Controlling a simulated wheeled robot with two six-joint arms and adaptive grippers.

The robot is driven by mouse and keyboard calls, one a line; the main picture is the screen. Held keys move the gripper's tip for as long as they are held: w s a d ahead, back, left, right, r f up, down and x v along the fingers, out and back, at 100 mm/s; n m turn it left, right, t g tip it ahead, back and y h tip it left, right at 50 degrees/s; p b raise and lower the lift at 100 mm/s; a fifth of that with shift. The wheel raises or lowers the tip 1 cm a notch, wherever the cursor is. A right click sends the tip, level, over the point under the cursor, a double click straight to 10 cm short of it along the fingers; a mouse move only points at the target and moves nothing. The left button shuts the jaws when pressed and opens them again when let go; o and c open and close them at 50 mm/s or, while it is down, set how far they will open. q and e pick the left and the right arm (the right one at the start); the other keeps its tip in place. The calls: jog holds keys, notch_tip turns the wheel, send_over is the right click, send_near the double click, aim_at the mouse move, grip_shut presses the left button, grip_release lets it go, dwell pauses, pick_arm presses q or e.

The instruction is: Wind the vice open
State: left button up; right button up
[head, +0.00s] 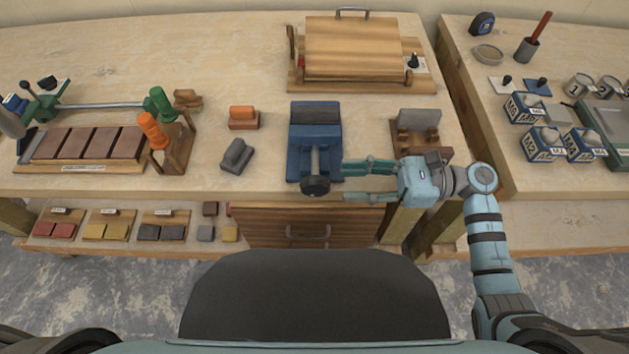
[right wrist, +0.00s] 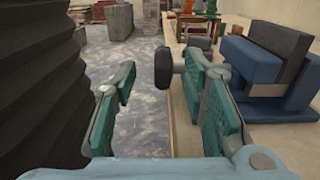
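The blue vice (head: 301,152) stands at the front of the bench, with a screw running toward the front edge. A dark round knob (head: 316,186) ends the screw; it also shows in the right wrist view (right wrist: 163,68), ahead between the finger lines. My right gripper (head: 343,181) is open and empty, just right of the knob, its fingers pointing left. A gap seems to separate fingertips and knob; contact cannot be told. The vice's blue body (right wrist: 258,70) is right of the fingers in the wrist view. How far the jaws are apart is unclear. My left gripper is out of view.
A grey block (head: 237,154) and an orange-topped block (head: 243,117) lie left of the vice. A wooden stand (head: 418,138) with a grey block is close behind my right gripper. A wooden press board (head: 360,48) is at the back. A drawer (head: 310,227) sits below the bench edge.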

aim_at(315, 184)
jog(key=a, duration=0.2)
jog(key=a+f+p, duration=0.1)
jog(key=a, duration=0.4)
jog(key=shift+w+f, duration=0.25)
jog(key=shift+a+p, duration=0.3)
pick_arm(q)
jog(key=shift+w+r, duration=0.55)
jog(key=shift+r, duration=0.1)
pick_arm(e)
jog(key=shift+f, duration=0.1)
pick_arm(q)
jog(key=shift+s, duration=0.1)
pick_arm(e)
grip_shut()
